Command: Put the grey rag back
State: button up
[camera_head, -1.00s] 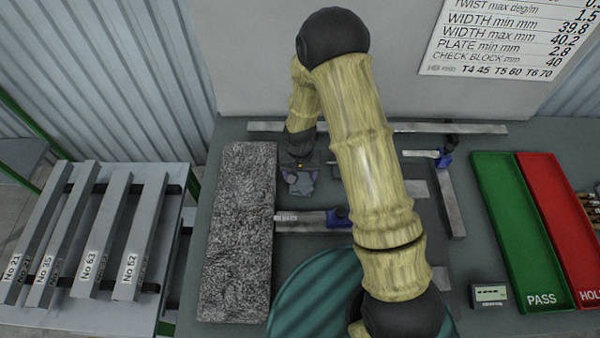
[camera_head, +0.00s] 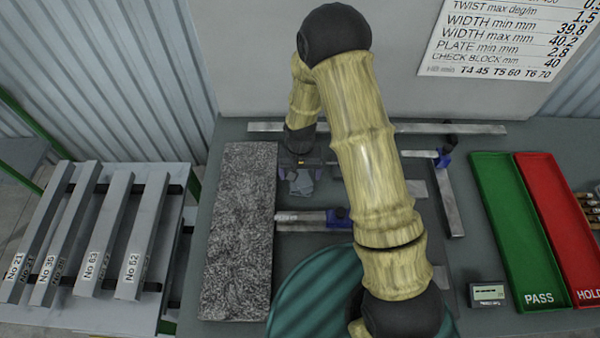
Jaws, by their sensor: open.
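The grey rag (camera_head: 302,184) is a small crumpled blue-grey cloth. It lies on the dark table (camera_head: 225,150), just right of the speckled granite slab and above the steel bar with the blue clamp. My gripper (camera_head: 305,172) is open, its dark jaws spread at the far edge of the rag. I cannot tell how high the jaws are above the table or whether they touch the cloth. My arm covers the area right of the rag.
The granite slab (camera_head: 240,230) stands left of the rag. A steel bar with a blue slider (camera_head: 338,217) lies close in front. A green PASS tray (camera_head: 515,220) and red HOLD tray (camera_head: 565,220) are at right. A rack with numbered bars (camera_head: 145,235) stands left.

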aim_at(300, 177)
notch_tip(300, 177, up, 11)
jog(key=p, duration=0.6)
jog(key=shift+f, duration=0.15)
jog(key=s+d+r+t, duration=0.1)
jog(key=s+d+r, duration=0.5)
jog(key=r, duration=0.3)
jog(key=s+d+r+t, duration=0.1)
jog(key=s+d+r, duration=0.5)
jog(key=r, duration=0.4)
jog(key=shift+s+d+t, duration=0.2)
jog(key=shift+d+t, duration=0.1)
jog(key=shift+d, duration=0.5)
jog(key=shift+r, duration=0.1)
